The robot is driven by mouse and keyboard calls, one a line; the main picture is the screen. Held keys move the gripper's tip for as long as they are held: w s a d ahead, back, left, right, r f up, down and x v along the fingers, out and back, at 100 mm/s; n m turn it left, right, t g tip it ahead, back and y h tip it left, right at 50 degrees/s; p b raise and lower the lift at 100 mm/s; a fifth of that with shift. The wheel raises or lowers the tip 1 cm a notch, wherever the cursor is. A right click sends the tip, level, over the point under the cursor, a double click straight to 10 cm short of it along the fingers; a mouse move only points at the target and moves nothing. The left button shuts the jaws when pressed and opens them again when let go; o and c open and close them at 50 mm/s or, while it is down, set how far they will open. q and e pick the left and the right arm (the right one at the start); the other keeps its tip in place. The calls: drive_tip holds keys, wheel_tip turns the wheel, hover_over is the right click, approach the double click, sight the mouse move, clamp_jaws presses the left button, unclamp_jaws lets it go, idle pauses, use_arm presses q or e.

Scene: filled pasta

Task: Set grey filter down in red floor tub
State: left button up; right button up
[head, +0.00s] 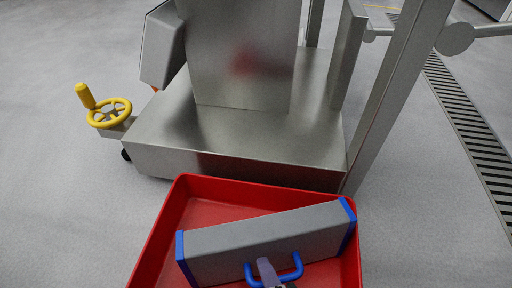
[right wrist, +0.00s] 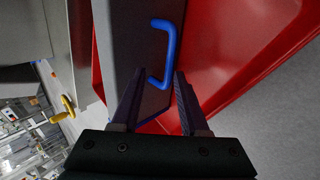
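The grey filter (head: 262,240), a long box with blue end caps and a blue handle (head: 288,275), is in the red floor tub (head: 165,235) and lies slantwise across it. Its right end overlaps the tub's right rim in the head view; I cannot tell whether it touches it. My right gripper (head: 268,268) comes in from the bottom at the handle. In the right wrist view the two fingers (right wrist: 157,85) are apart, with the near end of the handle (right wrist: 168,50) between or just beyond the tips. My left gripper is not in view.
A steel machine base (head: 230,135) with a column stands right behind the tub. A yellow handwheel (head: 108,112) sticks out at its left. A floor drain grate (head: 475,135) runs along the right. The grey floor left of the tub is clear.

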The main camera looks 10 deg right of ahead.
drive_tip(key=w+a+r+p+v, duration=0.1)
drive_tip(key=p+v, duration=0.9)
drive_tip(key=v, duration=0.3)
drive_tip(key=w+d+r+m+g+h, duration=0.1)
drive_tip(key=d+r+m, duration=0.1)
drive_tip(key=d+m, duration=0.35)
drive_tip(key=w+d+r+m+g+h, duration=0.1)
drive_tip(key=w+d+r+m, duration=0.1)
drive_tip(key=d+m, duration=0.35)
drive_tip(key=s+d+r+m+g+y, duration=0.1)
drive_tip(key=s+d+r+m+g, duration=0.1)
drive_tip(key=d+r+m, duration=0.2)
wheel_tip(320, 180, up, 4)
drive_tip(key=shift+f+m+y, duration=0.1)
drive_tip(key=shift+m+y, duration=0.2)
drive_tip(key=shift+m, duration=0.6)
